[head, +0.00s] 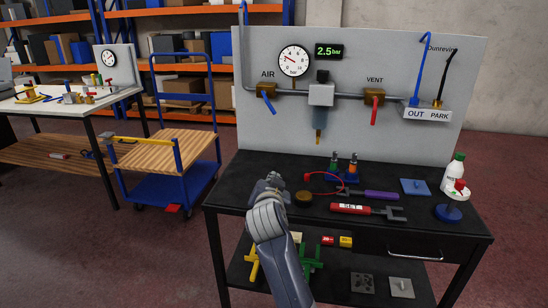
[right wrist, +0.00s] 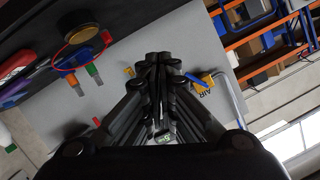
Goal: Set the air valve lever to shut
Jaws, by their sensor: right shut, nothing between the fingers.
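The air valve (head: 265,88) is a brass body on the grey panel under the word AIR. Its blue lever (head: 270,105) hangs down, tilted slightly to the right. The blue lever also shows in the right wrist view (right wrist: 196,80), just right of the fingertips. My right gripper (head: 272,180) is in front of the panel, over the left part of the black bench and below the air valve, apart from the lever. Its fingers are shut and empty, as the right wrist view (right wrist: 158,62) shows. My left gripper is not in view.
The vent valve's red lever (head: 374,112) is to the right. A round gauge (head: 293,61) and a display (head: 328,51) reading 2.5 bar are above.

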